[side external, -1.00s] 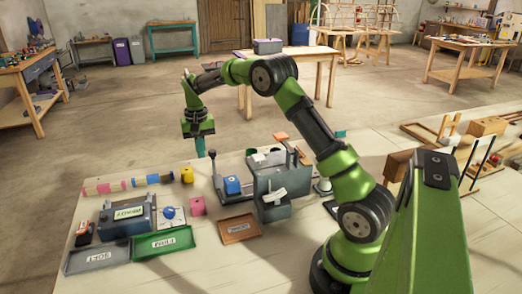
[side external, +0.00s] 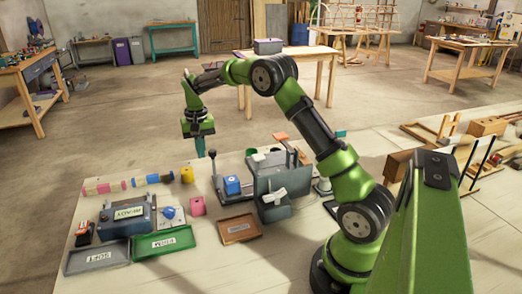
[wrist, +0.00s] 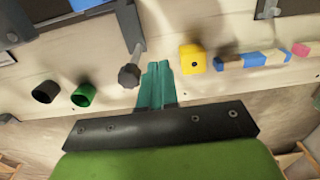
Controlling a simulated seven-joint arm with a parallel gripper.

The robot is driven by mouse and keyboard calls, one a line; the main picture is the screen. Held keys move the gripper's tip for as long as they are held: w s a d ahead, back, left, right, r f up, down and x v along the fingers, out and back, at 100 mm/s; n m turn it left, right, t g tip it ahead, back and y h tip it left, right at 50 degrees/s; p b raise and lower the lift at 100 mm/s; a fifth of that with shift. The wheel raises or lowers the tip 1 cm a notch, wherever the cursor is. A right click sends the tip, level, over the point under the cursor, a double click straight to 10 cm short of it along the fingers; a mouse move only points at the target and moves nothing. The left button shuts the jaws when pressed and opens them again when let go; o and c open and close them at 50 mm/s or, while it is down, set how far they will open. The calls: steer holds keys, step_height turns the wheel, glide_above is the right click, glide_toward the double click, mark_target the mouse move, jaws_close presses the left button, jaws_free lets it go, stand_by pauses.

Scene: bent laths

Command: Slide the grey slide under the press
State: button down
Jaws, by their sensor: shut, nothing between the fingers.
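The press (side external: 268,180) is a grey upright block with a white-labelled lower part, right of centre on the bench. Left of it a blue block (side external: 232,186) sits on a dark grey plate, which looks like the grey slide (side external: 240,197). A lever with a dark knob (side external: 212,154) rises at the plate's left end. My gripper (side external: 200,153) points down just left of and behind that knob. In the wrist view its teal fingers (wrist: 157,84) are together and empty, with the dark knob (wrist: 129,76) close to their left. I cannot tell whether they touch it.
A yellow block (side external: 187,175) and a row of coloured pieces (side external: 128,184) lie to the left. A labelled grey box (side external: 127,215), a pink block (side external: 197,206), and grey (side external: 96,258), green (side external: 163,243) and brown (side external: 240,229) trays stand in front.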

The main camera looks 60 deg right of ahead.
steer(key=shift+s+d, duration=0.1)
steer(key=shift+s, duration=0.05)
steer(key=shift+s+d, duration=6)
steer(key=shift+d, duration=0.05)
step_height(320, 180, up, 6)
steer(key=shift+w+a, duration=0.45)
steer(key=s+a+r+n+t, duration=0.1)
steer(key=s+a, duration=0.4)
steer(key=a, duration=0.5)
steer(key=s+a+r+n+t+y, duration=0.1)
steer(key=s+a+r+n+t, duration=0.1)
steer(key=a, duration=0.9)
steer(key=s+a+r+n+t+y, duration=0.1)
steer(key=s+a+r+t, duration=0.3)
steer(key=s+a, duration=0.4)
steer(key=a+r+n, duration=0.1)
steer(key=a, duration=0.1)
steer(key=shift+s+a+r, duration=0.15)
steer(key=shift+s+a, duration=0.05)
steer(key=shift+a, duration=0.1)
